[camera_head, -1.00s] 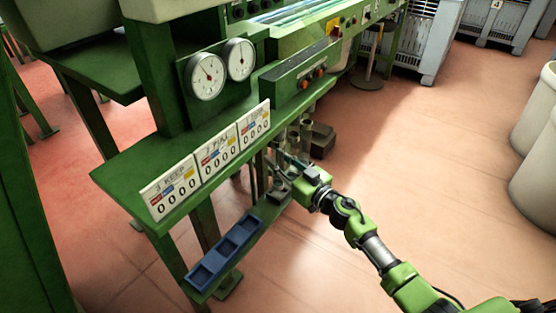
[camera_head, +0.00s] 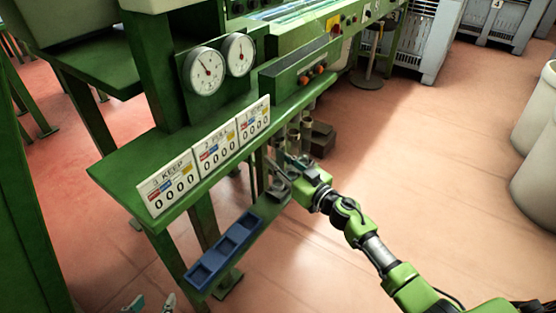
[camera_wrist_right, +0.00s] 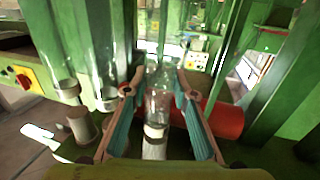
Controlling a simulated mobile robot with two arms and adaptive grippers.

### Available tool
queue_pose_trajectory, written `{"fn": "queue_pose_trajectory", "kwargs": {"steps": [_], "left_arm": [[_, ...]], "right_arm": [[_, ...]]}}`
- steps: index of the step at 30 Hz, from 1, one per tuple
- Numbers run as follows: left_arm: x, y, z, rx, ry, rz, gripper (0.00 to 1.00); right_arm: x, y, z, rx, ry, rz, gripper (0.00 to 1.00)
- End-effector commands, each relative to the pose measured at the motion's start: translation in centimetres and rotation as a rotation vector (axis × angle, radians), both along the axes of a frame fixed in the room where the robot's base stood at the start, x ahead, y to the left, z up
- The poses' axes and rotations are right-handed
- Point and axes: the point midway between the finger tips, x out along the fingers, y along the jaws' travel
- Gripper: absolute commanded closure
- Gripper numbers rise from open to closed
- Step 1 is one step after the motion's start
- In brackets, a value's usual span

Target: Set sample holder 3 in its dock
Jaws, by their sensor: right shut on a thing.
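My right gripper (camera_head: 279,163) is beside the green machine's lower shelf, shut on a clear glass-like holder. In the right wrist view this holder (camera_wrist_right: 157,95) stands between the teal finger pads, with a pale band near its lower end. I cannot read a number on it. A blue tray (camera_head: 222,254) with three square recesses, seemingly the dock, lies on the lower ledge to the left; its recesses look empty. My left gripper (camera_head: 151,303) shows only its fingertips at the bottom edge, apart, with nothing seen between them.
Other clear tubes (camera_wrist_right: 62,65) stand left of my right gripper. A red cylinder (camera_wrist_right: 222,119) lies behind the held holder. Number cards (camera_head: 168,184) line the upper shelf above the tray. A brown box (camera_head: 322,139) stands beyond my right gripper.

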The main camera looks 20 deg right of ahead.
Motion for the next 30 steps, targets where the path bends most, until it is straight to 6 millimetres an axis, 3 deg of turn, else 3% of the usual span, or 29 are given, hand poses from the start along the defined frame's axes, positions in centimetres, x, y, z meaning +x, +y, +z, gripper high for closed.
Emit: {"fn": "queue_pose_trajectory", "kwargs": {"steps": [30], "left_arm": [[-0.96, 0.30, -0.71, 0.010, 0.050, 0.003, 0.60]], "right_arm": [[-0.02, 0.00, 0.04, 0.001, 0.000, 0.000, 0.96]]}}
